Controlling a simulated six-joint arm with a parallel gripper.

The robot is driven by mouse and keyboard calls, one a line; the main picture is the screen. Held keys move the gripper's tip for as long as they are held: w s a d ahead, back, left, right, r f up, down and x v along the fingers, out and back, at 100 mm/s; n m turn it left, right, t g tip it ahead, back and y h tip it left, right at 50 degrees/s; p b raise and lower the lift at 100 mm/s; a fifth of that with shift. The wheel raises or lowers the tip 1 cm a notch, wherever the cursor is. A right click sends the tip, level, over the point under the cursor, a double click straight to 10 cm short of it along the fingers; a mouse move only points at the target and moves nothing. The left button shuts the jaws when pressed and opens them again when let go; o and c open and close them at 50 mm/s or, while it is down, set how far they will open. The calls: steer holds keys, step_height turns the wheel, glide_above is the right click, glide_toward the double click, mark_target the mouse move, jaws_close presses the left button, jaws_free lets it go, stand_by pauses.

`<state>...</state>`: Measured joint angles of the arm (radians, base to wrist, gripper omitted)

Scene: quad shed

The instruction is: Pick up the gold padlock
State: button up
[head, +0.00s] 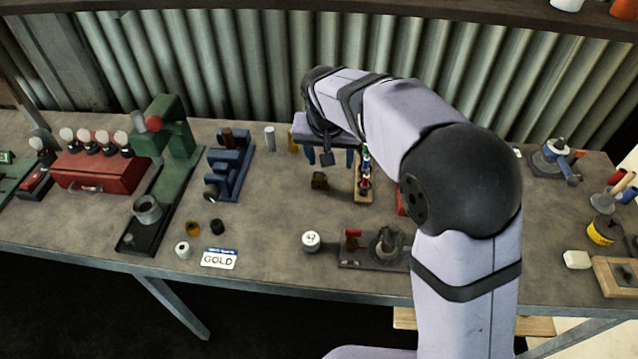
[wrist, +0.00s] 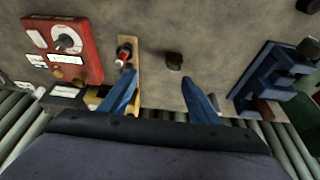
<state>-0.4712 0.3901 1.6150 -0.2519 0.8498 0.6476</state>
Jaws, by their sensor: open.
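A small dark brownish-gold block, which looks like the gold padlock (head: 319,181), stands on the bench in the head view. It also shows in the wrist view (wrist: 174,61), just beyond the fingertips and between their lines. My gripper (head: 331,158) is open and empty, behind and above the padlock. Its two blue fingers show apart in the wrist view (wrist: 160,79), not touching the padlock. The padlock's finer shape is too small to tell.
A wooden strip with coloured knobs (head: 363,190) stands close right of the padlock. A red box with a dial (wrist: 70,50) lies beyond it. A blue fixture (head: 229,170) is to the left. A GOLD plate (head: 219,259) lies near the front edge.

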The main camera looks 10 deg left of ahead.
steer(key=w+a, duration=0.2)
steer(key=a, duration=0.2)
glide_toward(319, 179)
steer(key=f, duration=0.1)
steer(key=shift+t, duration=0.3)
steer(key=shift+p+x, duration=1.85)
steer(key=shift+x, duration=2.2)
steer(key=shift+d, duration=0.1)
steer(key=c, duration=1.2)
